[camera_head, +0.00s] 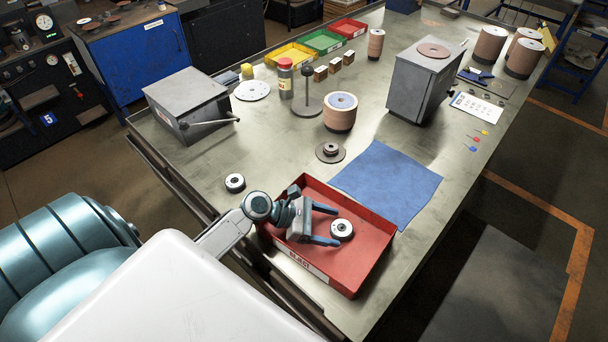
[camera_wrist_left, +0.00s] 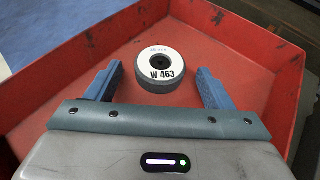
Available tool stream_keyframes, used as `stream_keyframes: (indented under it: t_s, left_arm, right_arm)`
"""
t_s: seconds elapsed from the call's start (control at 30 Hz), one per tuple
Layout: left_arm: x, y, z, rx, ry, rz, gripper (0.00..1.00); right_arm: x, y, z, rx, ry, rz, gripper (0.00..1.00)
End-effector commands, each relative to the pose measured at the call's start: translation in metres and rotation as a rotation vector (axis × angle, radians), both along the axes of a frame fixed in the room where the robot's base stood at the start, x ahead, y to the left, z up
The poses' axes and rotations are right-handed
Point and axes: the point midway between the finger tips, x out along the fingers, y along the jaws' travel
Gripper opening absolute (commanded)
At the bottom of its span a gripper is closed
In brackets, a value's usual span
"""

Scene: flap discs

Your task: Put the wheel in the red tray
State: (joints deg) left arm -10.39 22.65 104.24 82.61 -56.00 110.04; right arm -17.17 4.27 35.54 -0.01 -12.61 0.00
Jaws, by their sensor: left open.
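A small dark wheel with a white label (camera_head: 342,229) lies flat on the floor of the red tray (camera_head: 372,248). In the left wrist view the same wheel (camera_wrist_left: 160,70) reads "W 463" and lies just beyond the fingertips, with red floor around it. My left gripper (camera_head: 329,226) is open over the tray, its two blue fingers apart and pointing toward the wheel, with nothing held. A second similar wheel (camera_head: 235,183) lies on the table left of the tray. My right gripper does not show.
A blue cloth (camera_head: 386,184) lies behind the tray. Yellow (camera_head: 291,56), green (camera_head: 322,42) and red (camera_head: 348,29) bins line the far edge.

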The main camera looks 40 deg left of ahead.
Motion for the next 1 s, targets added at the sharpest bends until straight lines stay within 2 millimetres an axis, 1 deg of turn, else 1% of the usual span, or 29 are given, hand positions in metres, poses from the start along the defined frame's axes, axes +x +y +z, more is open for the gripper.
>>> stream_keyframes:
  t_s: [0.03, 0.3, 0.6, 0.8, 1.0]
  left_arm:
    - [-0.005, 0.007, 0.000, 0.006, 0.002, -0.003, 0.75]
    - [-0.026, 0.039, 0.015, 0.006, 0.001, -0.002, 0.75]
    - [-0.044, 0.066, 0.031, 0.004, 0.003, -0.002, 0.75]
    - [-0.050, 0.075, 0.037, 0.001, 0.001, -0.001, 0.75]
    - [-0.052, 0.078, 0.039, -0.001, 0.002, 0.000, 0.75]
  right_arm:
    - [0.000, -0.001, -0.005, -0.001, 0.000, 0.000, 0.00]
    - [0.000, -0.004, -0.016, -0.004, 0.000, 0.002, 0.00]
    - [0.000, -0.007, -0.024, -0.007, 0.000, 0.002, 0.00]
    - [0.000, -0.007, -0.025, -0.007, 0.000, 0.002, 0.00]
    - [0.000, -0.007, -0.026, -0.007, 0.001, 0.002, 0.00]
